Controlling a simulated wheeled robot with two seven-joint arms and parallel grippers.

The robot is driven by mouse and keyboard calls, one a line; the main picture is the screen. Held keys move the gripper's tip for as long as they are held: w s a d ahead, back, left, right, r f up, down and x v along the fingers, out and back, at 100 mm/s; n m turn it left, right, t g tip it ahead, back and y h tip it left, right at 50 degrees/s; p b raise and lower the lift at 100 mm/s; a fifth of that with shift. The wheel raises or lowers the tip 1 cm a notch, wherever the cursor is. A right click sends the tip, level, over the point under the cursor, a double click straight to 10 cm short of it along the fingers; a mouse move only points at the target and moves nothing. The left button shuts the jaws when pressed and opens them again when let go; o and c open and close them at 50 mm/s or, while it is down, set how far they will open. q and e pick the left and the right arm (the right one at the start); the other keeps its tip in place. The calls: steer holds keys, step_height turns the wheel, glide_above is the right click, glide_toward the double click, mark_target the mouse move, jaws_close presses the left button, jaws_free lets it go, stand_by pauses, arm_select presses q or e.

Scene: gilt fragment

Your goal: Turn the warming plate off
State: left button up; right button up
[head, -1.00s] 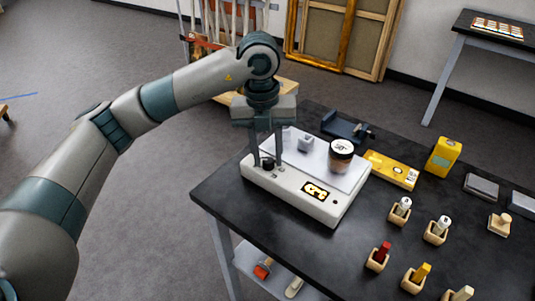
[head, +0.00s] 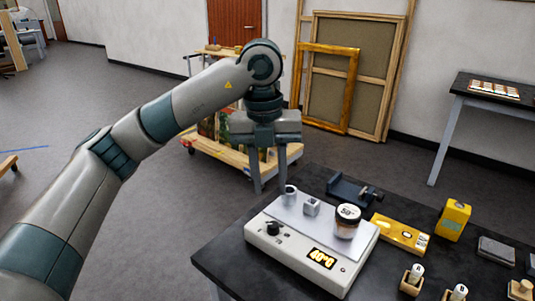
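The warming plate (head: 297,258) is a white box with a pale top on the near left part of the dark table. Its black knob (head: 273,228) is on the front left; I cannot read where it points. Its display (head: 321,258) is lit and reads 40°C. My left gripper (head: 270,189) points down with its two fingers apart and nothing between them. In the picture it is above the knob and the plate's back left corner, clear of the knob. My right gripper is not in view.
A yellow box (head: 400,234) and a dark clamp-like tool (head: 352,190) lie behind and right. A wooden cart (head: 235,158) stands beyond the table.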

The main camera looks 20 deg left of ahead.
arm_select(q)
step_height(320, 180, up, 7)
steer(key=shift+a+f, duration=0.2)
steer(key=shift+a, duration=0.05)
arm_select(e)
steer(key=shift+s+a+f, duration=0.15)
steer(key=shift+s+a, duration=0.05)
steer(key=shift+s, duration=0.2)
